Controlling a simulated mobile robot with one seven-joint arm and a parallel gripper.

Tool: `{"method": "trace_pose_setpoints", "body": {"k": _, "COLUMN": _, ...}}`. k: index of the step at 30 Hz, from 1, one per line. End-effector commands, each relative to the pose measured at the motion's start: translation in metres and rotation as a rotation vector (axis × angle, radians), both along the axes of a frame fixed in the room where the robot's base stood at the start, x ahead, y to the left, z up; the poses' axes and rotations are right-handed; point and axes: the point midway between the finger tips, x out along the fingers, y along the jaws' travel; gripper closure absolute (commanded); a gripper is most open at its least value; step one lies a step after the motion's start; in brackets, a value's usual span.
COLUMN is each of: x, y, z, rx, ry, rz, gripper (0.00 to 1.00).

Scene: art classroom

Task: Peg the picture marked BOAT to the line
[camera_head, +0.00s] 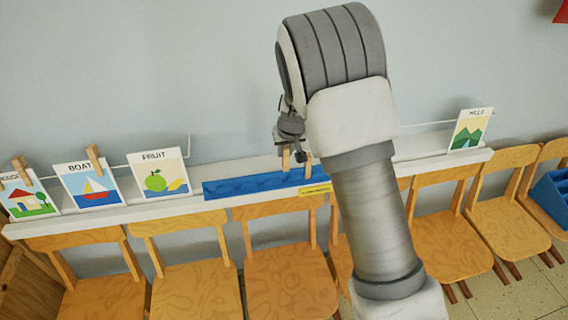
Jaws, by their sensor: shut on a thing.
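The picture marked BOAT (76,191) shows a red and white sailboat on blue. It stands at the left, leaning back on a white ledge (130,211). A wooden peg (95,160) sits at its top right edge; I cannot tell whether it also grips the line. The thin line (190,147) and its wire support run behind the cards. My gripper (288,143) is above the blue tray (237,186), well right of the BOAT picture. It is shut on a small wooden peg (286,160), partly hidden by my gripper and arm.
The pictures HOUSE (25,203), with pegs at its top, and FRUIT (160,174) flank BOAT. A HILLS picture (470,130) stands at the right. A yellow label (315,190) is on the tray front. Wooden chairs (290,280) line the ledge. A blue bin (552,198) is far right.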

Motion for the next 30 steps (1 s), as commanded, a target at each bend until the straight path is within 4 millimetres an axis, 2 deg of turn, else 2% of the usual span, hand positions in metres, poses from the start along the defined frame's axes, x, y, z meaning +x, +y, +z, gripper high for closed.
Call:
{"method": "trace_pose_setpoints", "body": {"k": 12, "x": -0.027, "y": -0.005, "z": 0.006, "rx": 0.001, "ry": 0.000, "rz": 0.000, "gripper": 1.00}}
{"method": "trace_pose_setpoints", "body": {"k": 24, "x": -0.031, "y": -0.006, "z": 0.006, "rx": 0.000, "ry": 0.001, "rz": 0.000, "gripper": 1.00}}
{"method": "trace_pose_setpoints", "body": {"k": 27, "x": -0.034, "y": -0.012, "z": 0.004, "rx": 0.002, "ry": 0.002, "rz": -0.009, "gripper": 1.00}}
{"method": "trace_pose_setpoints", "body": {"k": 30, "x": -0.044, "y": -0.026, "z": -0.002, "rx": 0.006, "ry": 0.006, "rz": -0.032, "gripper": 1.00}}
